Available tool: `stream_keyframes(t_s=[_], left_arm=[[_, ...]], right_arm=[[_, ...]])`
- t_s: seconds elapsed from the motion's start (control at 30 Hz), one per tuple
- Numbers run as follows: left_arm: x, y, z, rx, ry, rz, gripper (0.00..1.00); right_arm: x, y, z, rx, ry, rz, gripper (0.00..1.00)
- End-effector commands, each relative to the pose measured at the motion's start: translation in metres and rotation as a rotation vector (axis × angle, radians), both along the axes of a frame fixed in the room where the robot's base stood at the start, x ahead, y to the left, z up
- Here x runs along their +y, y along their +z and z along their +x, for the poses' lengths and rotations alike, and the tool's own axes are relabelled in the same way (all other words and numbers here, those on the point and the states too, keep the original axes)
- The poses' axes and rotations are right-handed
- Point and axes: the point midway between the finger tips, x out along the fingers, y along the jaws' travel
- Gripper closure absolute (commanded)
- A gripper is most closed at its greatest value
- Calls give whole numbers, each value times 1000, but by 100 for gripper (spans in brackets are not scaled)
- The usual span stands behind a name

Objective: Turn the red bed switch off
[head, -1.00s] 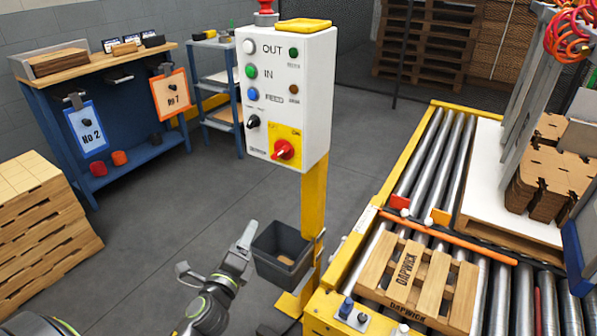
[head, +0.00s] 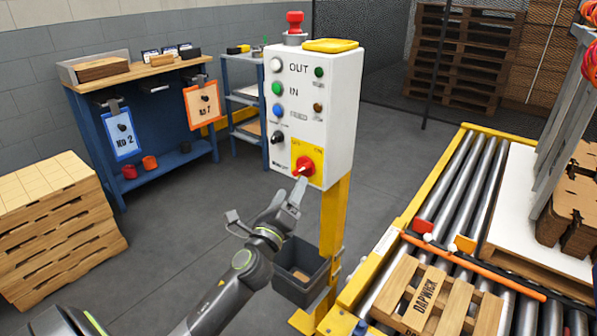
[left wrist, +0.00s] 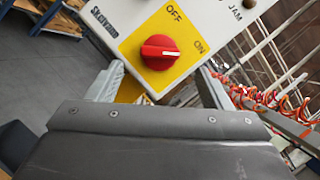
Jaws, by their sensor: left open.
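The red bed switch (head: 304,167) is a rotary knob on a yellow plate (head: 296,150), low on the white control box (head: 340,110). In the left wrist view the red knob (left wrist: 160,52) sits between the OFF and ON labels, its white mark pointing towards the ON side. My left gripper (head: 297,190) is just below and in front of the knob. In the left wrist view its open fingers (left wrist: 160,86) stand left and right of the knob, with a gap on each side. Whether they reach the knob's depth I cannot tell. My right gripper is not in view.
A yellow post (head: 334,225) carries the box, with a dark bin (head: 300,280) on it. A roller conveyor (head: 455,190) with a pallet (head: 435,300) lies at right. Stacked pallets (head: 55,220) stand at left; open floor lies between.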

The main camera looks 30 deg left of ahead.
Motion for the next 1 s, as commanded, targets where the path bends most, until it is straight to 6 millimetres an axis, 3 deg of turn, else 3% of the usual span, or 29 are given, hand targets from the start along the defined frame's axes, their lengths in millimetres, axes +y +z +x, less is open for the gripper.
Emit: stream_keyframes(t_s=[0.1, 0.3, 0.77, 1.0], left_arm=[[5, 8, 23, -1, 0, 0, 27], [10, 15, 49, -1, -1, 0, 27], [13, 17, 60, 0, 0, -1, 27], [13, 17, 60, 0, 0, -1, 59]], right_arm=[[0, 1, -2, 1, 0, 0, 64], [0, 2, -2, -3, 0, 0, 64], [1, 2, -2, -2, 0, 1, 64], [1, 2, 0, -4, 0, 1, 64]])
